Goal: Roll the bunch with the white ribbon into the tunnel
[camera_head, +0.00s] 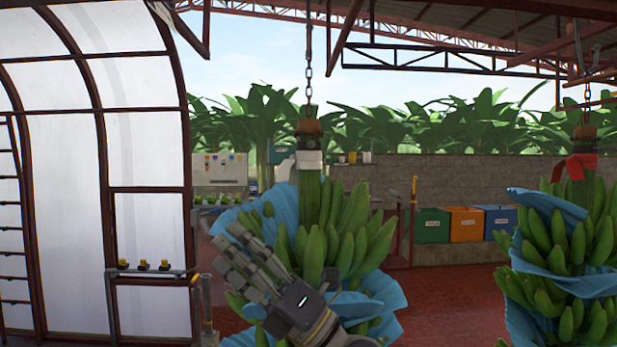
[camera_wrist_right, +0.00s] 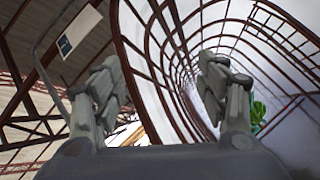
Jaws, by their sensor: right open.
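The banana bunch with the white ribbon (camera_head: 309,160) hangs from a chain near the middle of the head view. Its green fruit (camera_head: 318,243) shows between blue plastic sheets. My right gripper (camera_head: 229,250) is in front of the bunch's left side, with fingers pointing up and left. Its fingers are spread and hold nothing; contact with the bunch cannot be told. The tunnel (camera_head: 62,160), with white panels and dark red ribs, stands at the left. In the right wrist view, the open fingers (camera_wrist_right: 163,85) frame the curved ribs of the tunnel (camera_wrist_right: 185,60). My left gripper is not in view.
A second bunch (camera_head: 560,245) with a red ribbon (camera_head: 575,166) hangs at the right. Green (camera_head: 431,225), orange (camera_head: 466,224) and blue (camera_head: 497,218) bins stand by the back wall. Red floor (camera_head: 450,305) shows between the bunches.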

